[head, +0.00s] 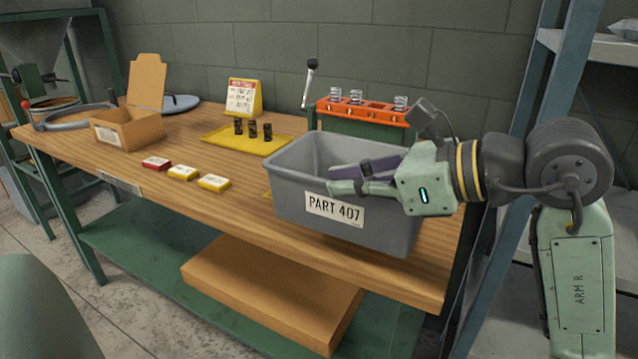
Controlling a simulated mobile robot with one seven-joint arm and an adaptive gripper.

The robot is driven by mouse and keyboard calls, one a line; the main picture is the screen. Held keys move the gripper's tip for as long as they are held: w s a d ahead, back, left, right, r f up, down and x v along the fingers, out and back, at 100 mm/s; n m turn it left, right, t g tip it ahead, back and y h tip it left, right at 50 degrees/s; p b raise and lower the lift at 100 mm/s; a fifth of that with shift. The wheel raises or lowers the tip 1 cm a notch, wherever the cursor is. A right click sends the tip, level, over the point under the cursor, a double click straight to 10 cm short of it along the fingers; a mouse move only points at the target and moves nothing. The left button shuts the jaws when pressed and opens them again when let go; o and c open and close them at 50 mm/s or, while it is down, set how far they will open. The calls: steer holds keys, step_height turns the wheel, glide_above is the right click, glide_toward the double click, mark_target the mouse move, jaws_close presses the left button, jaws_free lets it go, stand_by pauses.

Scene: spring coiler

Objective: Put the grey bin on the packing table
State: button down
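The grey bin (290,199), labelled PART 407, is upright at the right front part of the wooden table (230,207). I cannot tell whether its base rests on the top or is slightly above it. My gripper (343,181) comes in from the right at the bin's near rim. One finger lies along the rim on the near side, and a dark purple part shows over the bin's opening. The fingers overlap the rim, so I cannot tell whether they are closed on it. The bin's inside is partly hidden by my gripper.
A yellow tray (215,136) with dark springs and an orange spring rack (366,112) stand behind. A blue-grey shelf upright (542,110) is close at right.

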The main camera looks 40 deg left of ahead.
steer(key=shift+w+a+r, duration=0.1)
steer(key=shift+w+a, duration=0.1)
steer(key=shift+a, duration=0.1)
steer(key=w+a+p, duration=0.1)
steer(key=w+a, duration=0.2)
steer(key=w+a+f+p, duration=0.1)
steer(key=w+a, duration=0.3)
steer(key=w+a+p, duration=0.2)
steer(key=w+a, duration=0.1)
steer(key=shift+w+a+f, duration=0.15)
steer(key=shift+a, duration=0.2)
steer(key=shift+w+a+f, duration=0.1)
steer(key=shift+w+a, duration=0.05)
steer(key=shift+f, duration=0.25)
steer(key=shift+f+p, duration=0.6)
steer(key=shift+f, duration=0.95)
steer(key=shift+f, duration=0.1)
steer(key=shift+f, duration=0.15)
steer(key=c, duration=1.8)
jaws_free()
